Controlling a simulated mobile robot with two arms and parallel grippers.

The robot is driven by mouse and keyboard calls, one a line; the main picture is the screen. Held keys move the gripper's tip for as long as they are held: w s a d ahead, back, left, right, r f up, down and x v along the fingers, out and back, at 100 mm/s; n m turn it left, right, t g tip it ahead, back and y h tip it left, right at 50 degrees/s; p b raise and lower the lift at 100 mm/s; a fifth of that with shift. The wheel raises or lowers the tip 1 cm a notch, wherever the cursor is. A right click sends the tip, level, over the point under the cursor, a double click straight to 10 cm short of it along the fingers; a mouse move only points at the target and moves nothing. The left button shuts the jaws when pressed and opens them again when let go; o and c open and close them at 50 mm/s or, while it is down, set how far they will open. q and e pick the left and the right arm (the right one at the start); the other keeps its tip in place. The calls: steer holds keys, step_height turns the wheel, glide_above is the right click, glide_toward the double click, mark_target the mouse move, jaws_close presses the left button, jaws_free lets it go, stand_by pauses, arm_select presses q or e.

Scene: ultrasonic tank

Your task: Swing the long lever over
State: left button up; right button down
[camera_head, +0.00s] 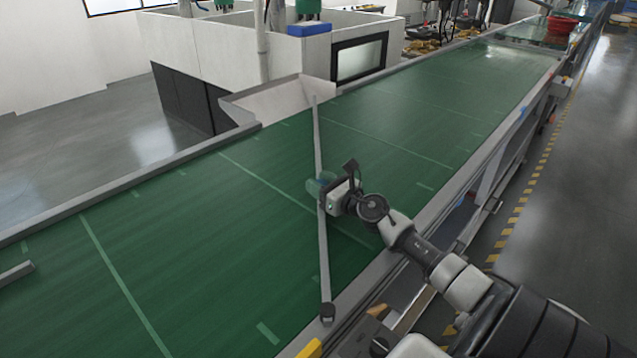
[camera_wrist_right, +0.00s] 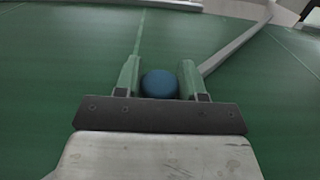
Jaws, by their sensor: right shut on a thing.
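The long grey lever (camera_head: 318,145) lies across the green conveyor belt, from a dark pivot (camera_head: 327,312) at the near edge to the chute mouth at the far edge. It also shows at the upper right of the right wrist view (camera_wrist_right: 238,43). My right gripper (camera_head: 320,186) is at about the middle of the lever. In the right wrist view, its green fingers (camera_wrist_right: 158,78) are shut on a round blue knob (camera_wrist_right: 160,85). The gripper hides how the knob joins the lever. My left gripper is not in view.
The green belt (camera_head: 180,230) is clear around the lever. A grey chute (camera_head: 280,100) opens at its far side, beside a white-walled enclosure (camera_head: 215,65). A short grey bar (camera_head: 15,272) juts in at the left edge. A red basket (camera_head: 562,25) stands far right.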

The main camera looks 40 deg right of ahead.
steer(key=shift+s+d+h, duration=0.3)
steer(key=shift+s+d, duration=0.05)
steer(key=s+d+m+h+p, duration=0.1)
steer(key=s+d+h+p, duration=0.1)
steer(key=s, duration=0.1)
steer(key=s+d+m+h+p, duration=0.2)
steer(key=s, duration=0.1)
steer(key=s+d+m+g+h+p, duration=0.1)
steer(key=s+d+h+p, duration=0.1)
steer(key=s+d, duration=0.1)
steer(key=shift+s+d+r+m, duration=0.1)
steer(key=shift+s+r+m, duration=0.15)
steer(key=shift+s, duration=0.2)
steer(key=s+d+m+g+h+p, duration=0.1)
steer(key=s+h, duration=0.1)
steer(key=s, duration=0.1)
steer(key=s+d+m+g+h+p, duration=0.1)
steer(key=s+m+h, duration=0.1)
steer(key=s, duration=0.2)
steer(key=s+d+m+g+h+p, duration=0.1)
steer(key=s+h, duration=0.1)
steer(key=s, duration=0.2)
steer(key=shift+f, duration=0.1)
steer(key=shift+s+d+f+m, duration=0.1)
steer(key=shift+f+m, duration=0.05)
steer(key=shift+m, duration=0.1)
